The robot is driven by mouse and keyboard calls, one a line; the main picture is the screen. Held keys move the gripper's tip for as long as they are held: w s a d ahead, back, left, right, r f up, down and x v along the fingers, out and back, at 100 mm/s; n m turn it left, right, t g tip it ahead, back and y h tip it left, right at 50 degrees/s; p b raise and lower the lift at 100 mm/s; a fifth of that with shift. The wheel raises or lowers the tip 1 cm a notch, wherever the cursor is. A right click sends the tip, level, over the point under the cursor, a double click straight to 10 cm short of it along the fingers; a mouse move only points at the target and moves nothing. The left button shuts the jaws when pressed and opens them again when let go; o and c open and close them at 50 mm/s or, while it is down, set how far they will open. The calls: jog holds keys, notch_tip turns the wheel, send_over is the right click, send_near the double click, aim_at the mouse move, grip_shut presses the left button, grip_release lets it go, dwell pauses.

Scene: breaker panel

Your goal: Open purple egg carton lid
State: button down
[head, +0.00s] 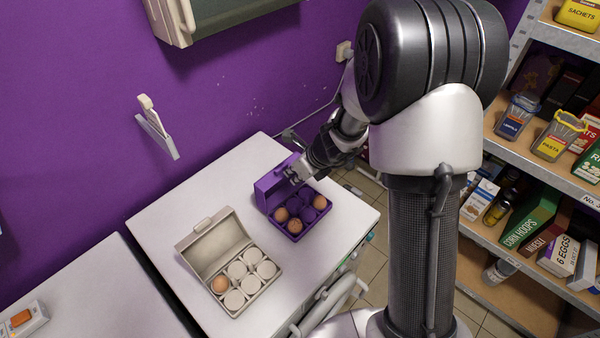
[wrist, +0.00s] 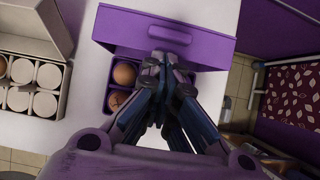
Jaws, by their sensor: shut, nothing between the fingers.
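The purple egg carton (head: 288,232) sits on the white counter in the head view, with several brown eggs in its cups and at least one cup empty. Its lid (head: 272,187) stands raised at the back, and the lid also shows across the top of the wrist view (wrist: 125,27). My gripper (head: 297,176) is shut and empty, over the carton close to the lid's inner side. In the wrist view the closed fingertips (wrist: 165,62) are just below the lid's tab (wrist: 170,33) and hide part of the cups. I cannot tell whether they touch the lid.
A grey-white carton (head: 265,297) with its lid up stands to the left on the same counter (head: 165,205). It holds one brown egg and several white rounded shapes. Shelves with groceries (head: 545,190) are at the right. A purple wall is behind.

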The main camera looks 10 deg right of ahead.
aim_at(282, 168)
jog(key=shift+w+a+r+p, duration=0.15)
jog(key=shift+w+a+p, duration=0.35)
jog(key=shift+w, duration=0.3)
jog(key=shift+w+a+r+p, duration=0.1)
jog(key=shift+w+a+p, duration=0.4)
jog(key=shift+w, duration=0.25)
jog(key=shift+r, duration=0.1)
